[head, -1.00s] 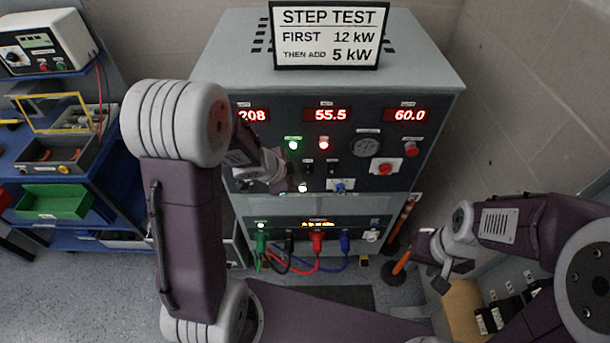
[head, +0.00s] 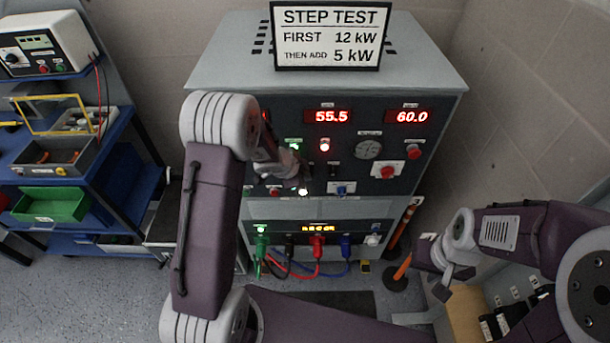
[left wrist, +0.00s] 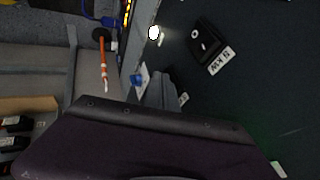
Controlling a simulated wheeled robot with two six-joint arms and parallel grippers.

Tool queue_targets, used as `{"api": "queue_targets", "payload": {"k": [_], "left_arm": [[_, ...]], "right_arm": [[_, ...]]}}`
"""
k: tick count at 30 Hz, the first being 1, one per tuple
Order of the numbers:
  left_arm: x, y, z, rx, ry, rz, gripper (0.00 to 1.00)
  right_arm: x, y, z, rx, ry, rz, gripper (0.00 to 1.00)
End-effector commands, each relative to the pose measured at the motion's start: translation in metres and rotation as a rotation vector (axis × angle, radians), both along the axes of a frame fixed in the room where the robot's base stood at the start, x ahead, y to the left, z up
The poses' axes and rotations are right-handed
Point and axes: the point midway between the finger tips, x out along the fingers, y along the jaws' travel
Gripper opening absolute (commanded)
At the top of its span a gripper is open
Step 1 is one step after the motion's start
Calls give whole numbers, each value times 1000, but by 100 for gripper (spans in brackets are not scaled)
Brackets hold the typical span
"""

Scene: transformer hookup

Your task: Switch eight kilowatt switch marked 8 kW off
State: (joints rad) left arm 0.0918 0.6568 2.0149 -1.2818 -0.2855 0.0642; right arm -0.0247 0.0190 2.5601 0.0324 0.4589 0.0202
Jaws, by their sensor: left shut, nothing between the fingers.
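The load cabinet's dark front panel (head: 395,146) carries the switches. In the left wrist view a black switch (left wrist: 204,40) with a pale round tip has a white label (left wrist: 221,60) beside it. The label is turned and ends in kW; I cannot read its digit surely as 5 or 8. My left gripper (head: 296,178) is at the left middle of the panel, shut and empty, hiding part of the switch row. I cannot tell whether it touches a switch. My right gripper (head: 443,285) hangs off to the right, away from the panel; its jaws are unclear.
A sign (head: 328,37) on the cabinet reads STEP TEST, first 12 kW, then add 5 kW. Red displays (head: 328,117) read 55.5 and 60.0. A red button (head: 388,172) sits at right. Coloured cables (head: 318,248) plug in below. A blue shelf (head: 118,180) stands left.

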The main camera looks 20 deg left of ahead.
Motion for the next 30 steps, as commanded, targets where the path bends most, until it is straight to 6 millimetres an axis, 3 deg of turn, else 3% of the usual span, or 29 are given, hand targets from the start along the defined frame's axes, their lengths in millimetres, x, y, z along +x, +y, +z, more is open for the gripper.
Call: {"api": "queue_targets", "payload": {"k": [2,9,21,30], "left_arm": [[3,1,2,-1,3,2,0],[4,1,-1,0,0,0,0],[5,1,16,-1,-3,2,0],[4,1,15,0,-1,1,0]], "right_arm": [[0,0,11,0,0,0,36],[0,0,6,0,0,0,36],[0,0,25,0,0,0,36],[0,0,24,0,0,0,36]]}}
